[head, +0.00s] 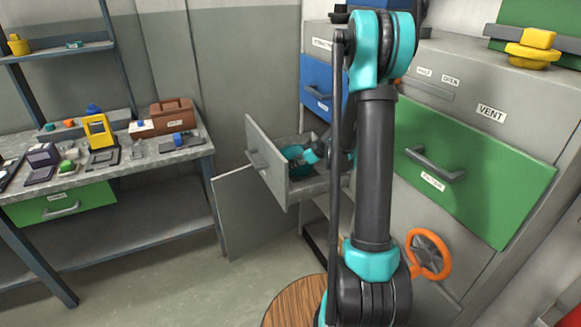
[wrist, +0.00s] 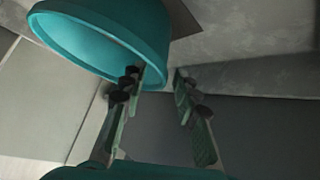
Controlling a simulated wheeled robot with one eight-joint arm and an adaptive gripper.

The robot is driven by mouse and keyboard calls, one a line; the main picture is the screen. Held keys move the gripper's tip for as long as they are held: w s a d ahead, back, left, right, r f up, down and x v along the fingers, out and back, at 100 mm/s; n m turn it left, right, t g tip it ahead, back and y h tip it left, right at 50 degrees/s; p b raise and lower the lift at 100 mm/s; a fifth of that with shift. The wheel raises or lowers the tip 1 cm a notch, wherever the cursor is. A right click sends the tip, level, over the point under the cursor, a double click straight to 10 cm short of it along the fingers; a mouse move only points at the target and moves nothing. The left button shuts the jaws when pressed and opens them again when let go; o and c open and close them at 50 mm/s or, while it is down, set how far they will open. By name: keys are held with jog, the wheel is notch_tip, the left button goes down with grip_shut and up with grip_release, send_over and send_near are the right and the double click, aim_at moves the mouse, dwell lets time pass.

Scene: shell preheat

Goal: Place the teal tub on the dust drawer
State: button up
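The teal tub (head: 293,153) sits inside the pulled-out grey drawer (head: 268,160), partly hidden by the drawer front and my arm. I see no readable label on this drawer. In the wrist view the tub (wrist: 105,35) fills the upper left, looking tilted in the picture. My gripper (wrist: 160,76) has its two fingers spread apart with a gap between them. The left finger overlaps the tub's rim; I cannot tell whether it touches. The right finger is clear of the tub. In the head view my gripper (head: 313,154) is over the drawer, mostly hidden by my arm.
A green drawer (head: 480,175) and an orange handwheel (head: 430,255) are on the cabinet at right. A blue drawer (head: 318,84) is above the open one. A workbench (head: 110,170) with several small items stands at left. A round wooden top (head: 290,300) is in front.

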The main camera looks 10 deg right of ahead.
jog(key=v, duration=0.8)
jog(key=s+f+m+g+h, duration=0.1)
jog(key=s+m, duration=0.4)
jog(key=s, duration=1)
jog(key=s+f+m+g+h, duration=0.1)
jog(key=s+m+h, duration=0.4)
jog(key=s, duration=1.1)
jog(key=shift+d+f+m+g, duration=0.3)
jog(key=shift+f+m, duration=0.4)
jog(key=shift+f, duration=0.2)
jog(key=shift+w+a, duration=0.1)
